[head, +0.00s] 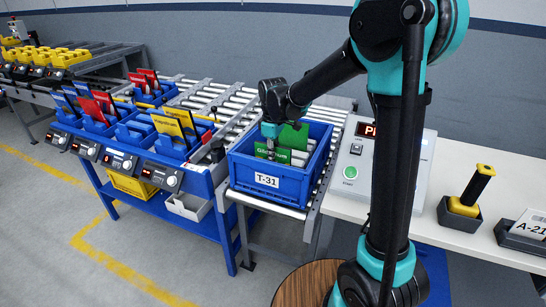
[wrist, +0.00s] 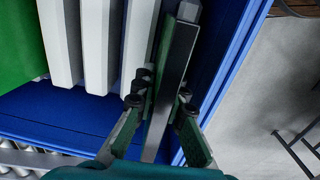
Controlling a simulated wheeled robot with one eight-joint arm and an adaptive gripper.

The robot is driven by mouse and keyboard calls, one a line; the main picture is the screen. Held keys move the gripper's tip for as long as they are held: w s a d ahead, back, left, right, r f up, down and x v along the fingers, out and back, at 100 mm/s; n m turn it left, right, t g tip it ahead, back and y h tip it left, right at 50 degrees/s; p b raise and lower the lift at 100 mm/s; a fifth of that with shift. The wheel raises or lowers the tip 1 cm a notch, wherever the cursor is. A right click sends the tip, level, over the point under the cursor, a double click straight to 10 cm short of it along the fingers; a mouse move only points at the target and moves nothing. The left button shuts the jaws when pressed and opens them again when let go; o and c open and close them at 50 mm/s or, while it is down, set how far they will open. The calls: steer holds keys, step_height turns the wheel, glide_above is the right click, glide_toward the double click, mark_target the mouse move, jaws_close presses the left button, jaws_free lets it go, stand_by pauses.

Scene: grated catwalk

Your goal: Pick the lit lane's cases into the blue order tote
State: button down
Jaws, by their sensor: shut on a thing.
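The blue order tote (head: 290,195), labelled T-31, stands on the roller conveyor. Green cases (head: 294,136) show inside it in the head view. In the wrist view several pale case edges (wrist: 98,45) stand side by side in the tote (wrist: 60,122), with a green face (wrist: 18,45) at the left. My gripper (head: 270,148) is down inside the tote. In the wrist view my gripper (wrist: 162,108) is shut on a thin case (wrist: 177,75), seen edge-on and slightly tilted, close to the tote's right wall.
Left of the tote, blue lane racks hold yellow cases (head: 173,128), red cases (head: 103,102) and blue ones, with small displays (head: 162,174) in front.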

steer(key=c, duration=1.5)
jaws_free()
steer(key=o, duration=0.4)
steer(key=shift+r, duration=0.1)
steer(key=shift+r, duration=3.95)
steer(key=shift+s, duration=0.1)
